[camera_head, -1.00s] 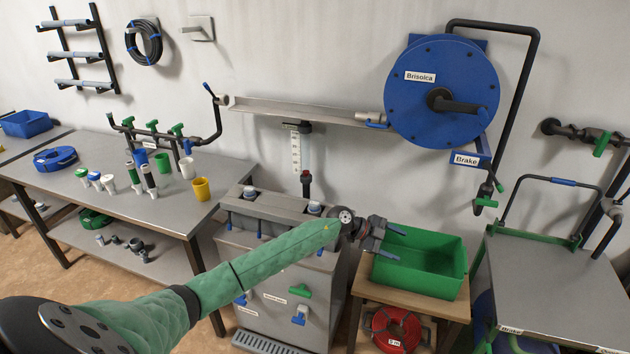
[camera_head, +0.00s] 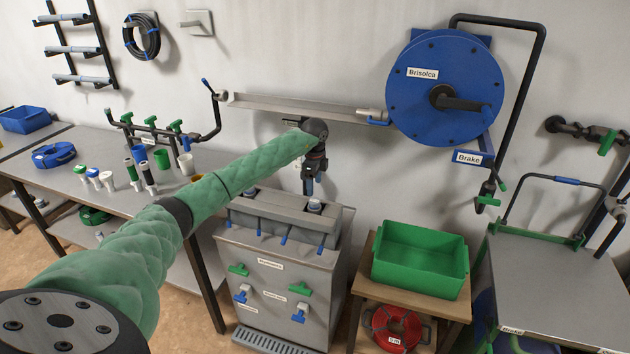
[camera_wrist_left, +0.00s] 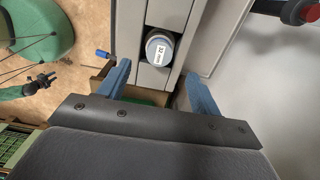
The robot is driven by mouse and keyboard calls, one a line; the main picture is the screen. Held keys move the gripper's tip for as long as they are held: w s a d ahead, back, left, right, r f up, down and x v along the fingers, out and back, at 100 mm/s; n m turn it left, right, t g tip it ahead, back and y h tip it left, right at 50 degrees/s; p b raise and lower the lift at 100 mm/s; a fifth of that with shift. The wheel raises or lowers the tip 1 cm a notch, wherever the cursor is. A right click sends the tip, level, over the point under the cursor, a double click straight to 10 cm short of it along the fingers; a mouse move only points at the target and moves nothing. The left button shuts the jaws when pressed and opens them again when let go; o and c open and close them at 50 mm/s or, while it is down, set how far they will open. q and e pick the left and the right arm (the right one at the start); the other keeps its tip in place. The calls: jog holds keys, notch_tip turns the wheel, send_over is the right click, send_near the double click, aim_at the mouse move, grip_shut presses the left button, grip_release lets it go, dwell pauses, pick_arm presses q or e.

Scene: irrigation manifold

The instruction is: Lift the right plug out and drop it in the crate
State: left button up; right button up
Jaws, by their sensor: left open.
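The right plug (camera_head: 314,206) has a pale grey-blue cap and sits in the top of the grey cabinet (camera_head: 280,262). In the left wrist view the round cap (camera_wrist_left: 160,47) carries a small white label and lies between the open finger lines, just beyond the tips. My left gripper (camera_head: 309,191) points down above this plug, open and empty, with blue fingers (camera_wrist_left: 160,78). The left plug (camera_head: 250,193) sits in the cabinet top too. The green crate (camera_head: 414,279) stands to the right on a wooden stand and looks empty inside. My right gripper does not show.
Blue and green valve handles (camera_head: 240,293) stick out of the cabinet front. A red hose coil (camera_head: 396,328) lies under the crate. A workbench (camera_head: 110,200) with cups stands left, and a blue reel (camera_head: 443,90) hangs on the wall. A metal cart (camera_head: 560,290) stands at right.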

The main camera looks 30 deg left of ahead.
aim_at(314, 201)
pick_arm(q)
notch_tip(314, 201, down, 6)
jog(key=shift+r+p, duration=0.1)
jog(key=shift+p, duration=1.15)
jog(key=shift+f, duration=0.65)
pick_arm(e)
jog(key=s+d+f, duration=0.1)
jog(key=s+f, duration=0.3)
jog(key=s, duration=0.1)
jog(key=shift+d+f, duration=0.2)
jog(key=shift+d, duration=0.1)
pick_arm(q)
jog(key=shift+c, duration=0.5)
jog(key=c, duration=1.1)
jog(key=shift+r, duration=0.2)
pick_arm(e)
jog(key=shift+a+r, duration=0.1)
pick_arm(q)
jog(key=shift+r+p, duration=0.65)
jog(key=shift+r, duration=0.25)
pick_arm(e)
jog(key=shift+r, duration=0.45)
